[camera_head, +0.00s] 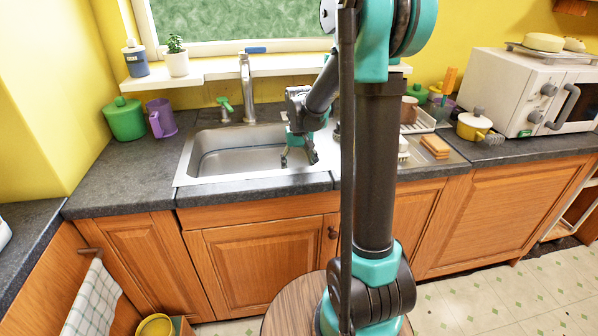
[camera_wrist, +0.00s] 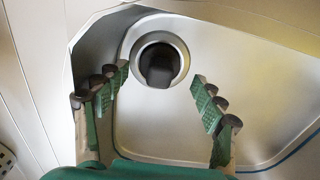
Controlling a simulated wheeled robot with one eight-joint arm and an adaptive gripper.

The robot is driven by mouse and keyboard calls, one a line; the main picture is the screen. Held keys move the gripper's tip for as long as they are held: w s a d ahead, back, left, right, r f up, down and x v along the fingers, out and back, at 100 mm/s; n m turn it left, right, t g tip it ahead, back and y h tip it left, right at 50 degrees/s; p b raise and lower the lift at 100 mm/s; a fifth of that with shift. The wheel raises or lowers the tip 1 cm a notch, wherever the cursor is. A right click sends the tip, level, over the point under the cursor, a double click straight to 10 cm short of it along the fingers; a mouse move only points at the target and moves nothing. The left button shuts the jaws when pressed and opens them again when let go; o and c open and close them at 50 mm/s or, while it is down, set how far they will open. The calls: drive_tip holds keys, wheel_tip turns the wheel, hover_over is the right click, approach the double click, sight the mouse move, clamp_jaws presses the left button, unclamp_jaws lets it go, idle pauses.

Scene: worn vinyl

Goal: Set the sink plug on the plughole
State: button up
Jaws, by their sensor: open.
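The plughole (camera_wrist: 178,50) is a round metal ring in the sink floor in the wrist view, just beyond my fingertips. A dark grey, blocky shape (camera_wrist: 158,74) shows within the ring. It may be the sink plug, but I cannot tell whether it is seated, tilted or only the hole's interior. My gripper (camera_wrist: 160,78) is open, its green-padded fingers spread wide to either side with nothing between them. In the head view my gripper (camera_head: 299,160) points down into the right part of the steel sink (camera_head: 235,160); the plughole is hidden there.
The tap (camera_head: 247,88) stands behind the sink, left of my gripper. The sink walls enclose the gripper closely at the right. A drying rack (camera_head: 421,122) and sponges (camera_head: 435,147) lie on the right. A green pot (camera_head: 125,119) and purple mug (camera_head: 161,118) stand left.

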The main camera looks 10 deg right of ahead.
drive_tip(key=shift+o, duration=0.5)
drive_tip(key=shift+d+r, duration=0.1)
drive_tip(key=shift+r, duration=0.9)
drive_tip(key=shift+o, duration=1)
drive_tip(key=shift+s+r, duration=0.1)
drive_tip(key=shift+r, duration=1.55)
drive_tip(key=shift+r, duration=0.1)
